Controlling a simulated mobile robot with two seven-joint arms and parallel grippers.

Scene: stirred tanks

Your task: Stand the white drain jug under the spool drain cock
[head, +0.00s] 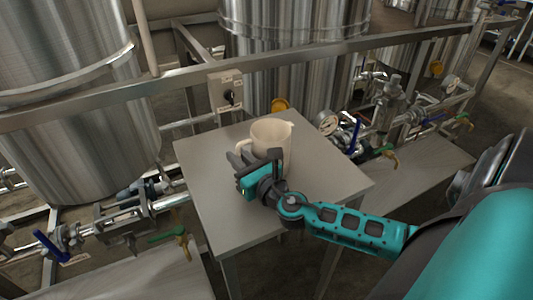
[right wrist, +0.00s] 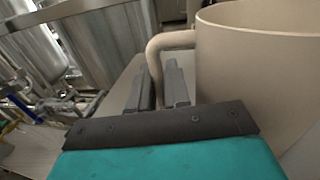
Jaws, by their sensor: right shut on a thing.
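The off-white drain jug (head: 271,137) is upright at the small steel table, its handle toward the left. I cannot tell whether its base touches the top. My right gripper (head: 258,162) is at the jug's near left side, shut on its handle. In the right wrist view the handle (right wrist: 168,42) runs down between the two fingers (right wrist: 162,88), beside the jug's wall (right wrist: 245,75). Brass drain cocks with green levers show at the lower left (head: 183,240) and at the right (head: 390,155); I cannot tell which is the spool drain cock. My left gripper is out of view.
The steel table (head: 215,205) has bare room around the jug. A metal rail (head: 180,85) with a switch box (head: 226,92) runs behind it. Large steel tanks (head: 75,110) stand beyond. Pipes, valves and a gauge (head: 328,122) crowd the table's right side. Low platforms lie at both sides.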

